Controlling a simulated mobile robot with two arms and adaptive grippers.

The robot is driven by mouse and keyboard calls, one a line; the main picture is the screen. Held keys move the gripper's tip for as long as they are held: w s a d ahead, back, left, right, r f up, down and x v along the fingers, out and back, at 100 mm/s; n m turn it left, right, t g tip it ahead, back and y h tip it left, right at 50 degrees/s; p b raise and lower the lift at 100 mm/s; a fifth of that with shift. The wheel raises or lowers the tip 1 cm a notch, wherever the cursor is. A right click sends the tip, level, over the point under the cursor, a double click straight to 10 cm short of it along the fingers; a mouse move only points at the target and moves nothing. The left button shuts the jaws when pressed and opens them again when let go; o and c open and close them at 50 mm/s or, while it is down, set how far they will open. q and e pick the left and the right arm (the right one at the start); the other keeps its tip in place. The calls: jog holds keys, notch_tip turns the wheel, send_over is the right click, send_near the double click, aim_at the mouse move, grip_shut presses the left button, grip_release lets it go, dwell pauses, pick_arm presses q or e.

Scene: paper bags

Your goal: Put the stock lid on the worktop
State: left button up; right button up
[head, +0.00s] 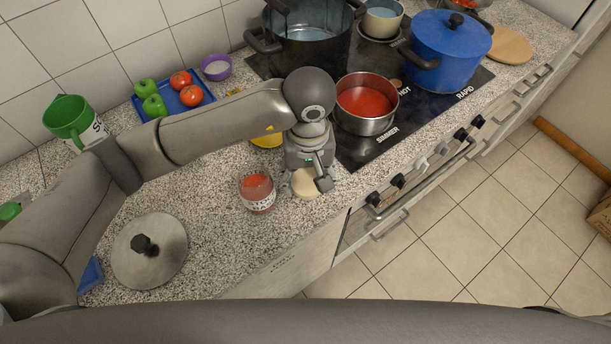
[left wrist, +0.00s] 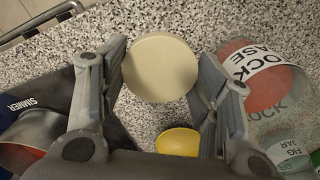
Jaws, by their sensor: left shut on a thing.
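A round cream lid (head: 304,184) is at the worktop's front edge area in the head view. It also shows between the fingers in the left wrist view (left wrist: 160,68). My left gripper (head: 307,182) points down and is shut on this lid, a finger on each side. I cannot tell whether the lid touches the speckled worktop (head: 215,245) or is just above it. A glass jar (head: 257,194) with red contents stands beside it; its label reads partly "STOCK BASE" in the left wrist view (left wrist: 262,85). My right gripper is not in view.
A steel lid with a black knob (head: 150,252) lies on the worktop at left. A pan of red sauce (head: 366,103) and a blue pot (head: 448,50) stand on the hob. A yellow bowl (left wrist: 178,142) is close by. Bare worktop lies between jar and steel lid.

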aim_at(305, 175)
pick_arm(q)
jog(key=shift+w+a+f, duration=0.15)
jog(key=shift+w+f, duration=0.3)
jog(key=shift+f, duration=0.05)
jog(key=f+p, duration=0.2)
jog(key=shift+w+a+f, duration=0.1)
jog(key=shift+w+f, duration=0.1)
jog(key=shift+f, duration=0.6)
jog(key=shift+f, duration=0.1)
jog(key=shift+f, duration=0.15)
jog(key=o, duration=1.1)
